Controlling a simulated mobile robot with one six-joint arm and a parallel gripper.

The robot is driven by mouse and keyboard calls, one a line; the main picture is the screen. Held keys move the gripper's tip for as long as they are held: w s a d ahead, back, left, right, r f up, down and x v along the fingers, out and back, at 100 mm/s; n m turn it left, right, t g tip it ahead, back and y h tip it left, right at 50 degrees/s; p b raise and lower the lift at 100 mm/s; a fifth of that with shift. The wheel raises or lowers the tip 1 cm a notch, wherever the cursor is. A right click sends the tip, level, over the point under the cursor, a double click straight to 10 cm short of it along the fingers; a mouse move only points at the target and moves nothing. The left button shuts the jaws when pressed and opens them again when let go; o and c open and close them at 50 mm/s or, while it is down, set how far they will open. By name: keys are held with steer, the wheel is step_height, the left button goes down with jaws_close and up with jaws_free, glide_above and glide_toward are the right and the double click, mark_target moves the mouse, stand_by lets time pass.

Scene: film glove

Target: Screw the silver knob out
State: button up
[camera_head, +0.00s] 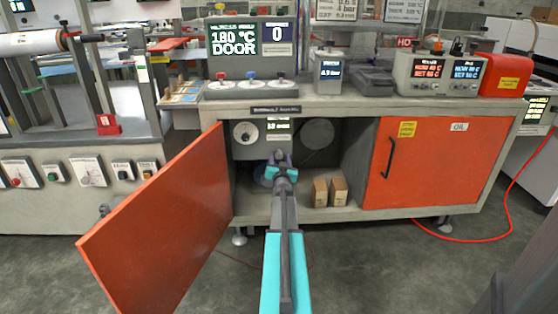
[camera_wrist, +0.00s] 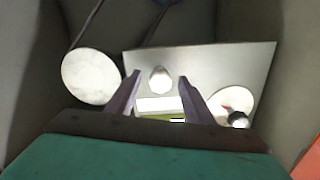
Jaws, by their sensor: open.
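In the wrist view a rounded silver knob (camera_wrist: 160,80) sticks out from a grey panel (camera_wrist: 250,65). My gripper (camera_wrist: 160,76) is open, with one finger to each side of the knob in the picture. I see no finger touching it, and the depth between them is hard to judge. In the head view my gripper (camera_head: 280,156) reaches into the open cabinet, in front of the panel. The knob is hidden behind my gripper there.
A gauge (camera_head: 245,132) and a pale round disc (camera_head: 317,133) flank my gripper. Two brown boxes (camera_head: 329,192) stand on the cabinet floor to the right. An open orange door (camera_head: 160,225) stands left of my arm; the right door (camera_head: 425,165) is closed.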

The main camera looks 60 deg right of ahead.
steer(key=c, duration=0.9)
steer(key=shift+a, duration=0.25)
steer(key=shift+c, duration=0.8)
steer(key=shift+d, duration=0.25)
